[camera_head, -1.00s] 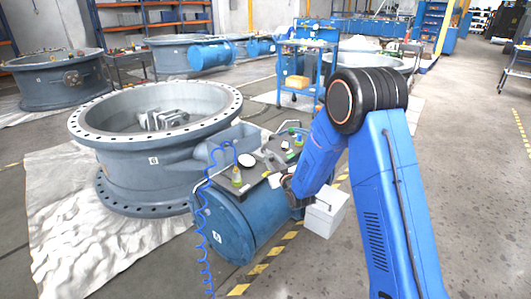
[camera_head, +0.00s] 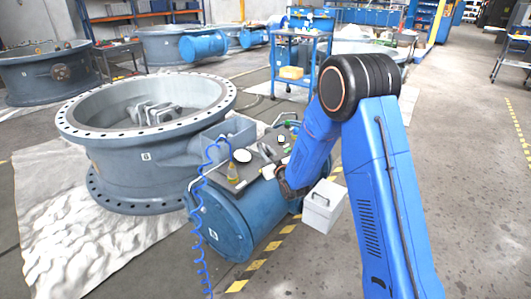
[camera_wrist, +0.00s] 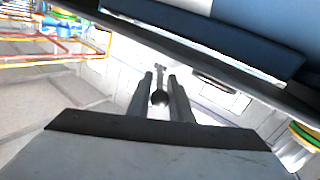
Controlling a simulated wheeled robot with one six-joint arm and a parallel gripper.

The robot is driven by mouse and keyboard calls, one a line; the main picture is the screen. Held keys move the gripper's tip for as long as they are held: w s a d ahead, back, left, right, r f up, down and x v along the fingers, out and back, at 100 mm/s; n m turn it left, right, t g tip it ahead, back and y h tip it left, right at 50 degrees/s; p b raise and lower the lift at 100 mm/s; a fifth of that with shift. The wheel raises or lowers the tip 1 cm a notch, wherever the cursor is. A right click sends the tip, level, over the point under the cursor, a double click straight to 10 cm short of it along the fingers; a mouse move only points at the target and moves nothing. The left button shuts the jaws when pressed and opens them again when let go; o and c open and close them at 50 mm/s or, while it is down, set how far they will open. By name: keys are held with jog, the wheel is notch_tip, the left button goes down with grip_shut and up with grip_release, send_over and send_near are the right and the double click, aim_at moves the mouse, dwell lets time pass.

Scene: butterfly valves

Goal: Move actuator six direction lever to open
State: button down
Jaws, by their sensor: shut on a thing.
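The blue actuator (camera_head: 225,225), marked with a small label, lies beside the large grey valve ring marked 6 (camera_head: 125,165). My gripper (camera_wrist: 160,90) shows in the wrist view with its two dark fingers shut on the direction lever (camera_wrist: 159,98). In the head view my blue arm reaches down to the right side of the actuator. My fingers and the lever are hidden there.
A pale grey box (camera_head: 323,205) stands on the floor right of the actuator. A dark mat with small items (camera_head: 240,160) lies on top of the actuator. A blue coiled hose (camera_head: 198,230) hangs in front. A blue trolley (camera_head: 300,65) stands behind. Floor at right is clear.

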jog(key=shift+d+y, duration=0.1)
jog(key=shift+y, duration=0.2)
jog(key=shift+w+d+n+g+y, duration=0.3)
jog(key=shift+d+n+g+y, duration=0.2)
jog(key=shift+n+y, duration=0.2)
jog(key=n+y, duration=0.1)
jog(key=d+g+y, duration=0.1)
jog(key=shift+w+n+g+y, duration=0.3)
jog(key=shift+n, duration=0.1)
jog(key=shift+w+d+n+g+y, duration=0.3)
jog(key=shift+n+g+y, duration=0.45)
jog(key=shift+g, duration=0.1)
jog(key=shift+w+d+n+g+y, duration=0.25)
jog(key=shift+w+n+g+y, duration=0.1)
jog(key=shift+n+g+y, duration=0.4)
jog(key=shift+w+d+n+g+y, duration=0.3)
jog(key=shift+n+g+y, duration=0.35)
jog(key=shift+g, duration=0.25)
jog(key=c, duration=1.9)
grip_release()
jog(key=shift+o, duration=0.2)
